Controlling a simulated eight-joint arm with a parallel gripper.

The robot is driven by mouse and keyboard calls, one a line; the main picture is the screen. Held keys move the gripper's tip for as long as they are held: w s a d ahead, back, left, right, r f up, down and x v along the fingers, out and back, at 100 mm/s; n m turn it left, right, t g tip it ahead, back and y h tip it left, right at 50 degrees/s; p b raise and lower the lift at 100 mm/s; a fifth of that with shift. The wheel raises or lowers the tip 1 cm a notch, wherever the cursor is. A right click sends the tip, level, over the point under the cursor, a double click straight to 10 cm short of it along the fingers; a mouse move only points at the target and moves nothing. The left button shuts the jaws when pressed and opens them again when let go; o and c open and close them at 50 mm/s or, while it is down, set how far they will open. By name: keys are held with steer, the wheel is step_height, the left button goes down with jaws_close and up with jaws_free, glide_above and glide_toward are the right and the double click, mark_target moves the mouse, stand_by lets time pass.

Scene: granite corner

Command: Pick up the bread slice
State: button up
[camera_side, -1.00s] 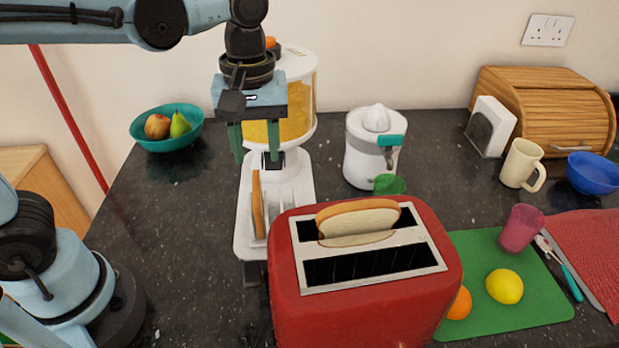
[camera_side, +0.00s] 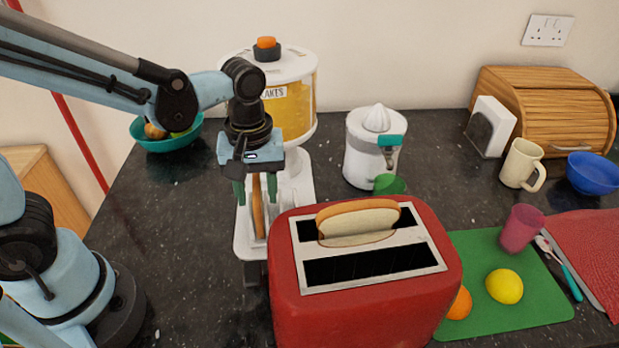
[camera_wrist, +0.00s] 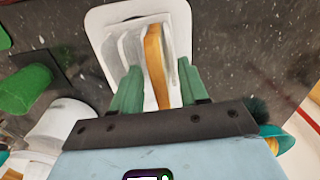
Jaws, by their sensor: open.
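A bread slice (camera_side: 258,218) with a brown crust stands on edge in a white rack (camera_side: 244,244) behind the toaster's left side. My gripper (camera_side: 255,194) is above the rack, pointing down, with its green fingers open on either side of the slice's upper part. In the wrist view, the slice (camera_wrist: 154,48) runs between the two fingertips (camera_wrist: 159,72), with a gap to each finger. A second bread slice (camera_side: 358,224) sits in the rear slot of the red toaster (camera_side: 350,310); its lower part is hidden.
The toaster stands close in front of the rack. A cereal dispenser (camera_side: 290,100) is right behind my gripper, and a white juicer (camera_side: 362,160) is to the right. A teal fruit bowl (camera_side: 165,145) is at the back left. The counter left of the rack (camera_side: 180,240) is clear.

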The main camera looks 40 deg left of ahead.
steer(key=shift+f, duration=0.15)
steer(key=shift+c, duration=0.4)
jaws_close()
